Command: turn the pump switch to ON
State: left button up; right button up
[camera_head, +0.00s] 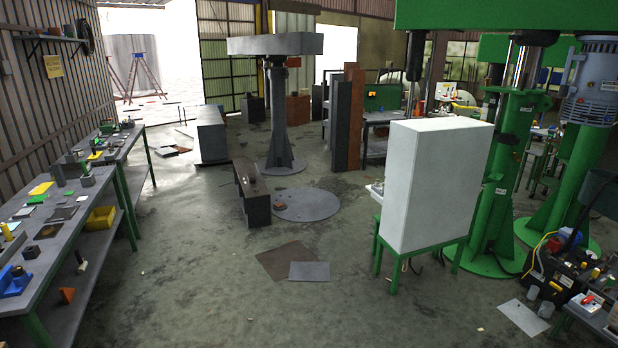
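A small light-grey box with a red knob or lever (588,302) sits at the lower right edge, on a low stand. It looks like a switch, but I cannot read a label or tell its position. Beside it is a dark pump-like unit (560,275) with a yellow cable, a blue part and several small fittings. Neither of my grippers shows in the head view.
A white cabinet (432,185) on a green stand stands right of centre. Green columns (502,170) rise behind it. A long workbench (58,215) with parts lines the left. Flat plates (309,271) lie on the floor. The middle floor is mostly clear.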

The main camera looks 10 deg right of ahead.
aim_at(587, 299)
jog(key=i+j+z, duration=0.1)
jog(key=i, duration=0.5)
jog(key=i+j+z, duration=0.1)
jog(key=i, duration=0.45)
jog(key=i+l+z, duration=0.1)
jog(key=i+z, duration=0.15)
jog(key=z, duration=0.15)
jog(key=i+z, duration=0.2)
jog(key=z, duration=0.25)
jog(key=i+z, duration=0.25)
jog(key=z, duration=0.15)
jog(key=i+j+z, duration=0.1)
jog(key=i+z, duration=0.15)
jog(key=z, duration=0.15)
jog(key=i+l+z, duration=0.2)
jog(key=i+z, duration=0.25)
jog(key=i, duration=0.3)
jog(key=i+j+z, duration=0.1)
jog(key=i+z, duration=0.35)
jog(key=i, duration=0.3)
jog(key=i+l, duration=0.15)
jog(key=i, duration=0.9)
jog(key=i+l, duration=0.15)
jog(key=i, duration=0.9)
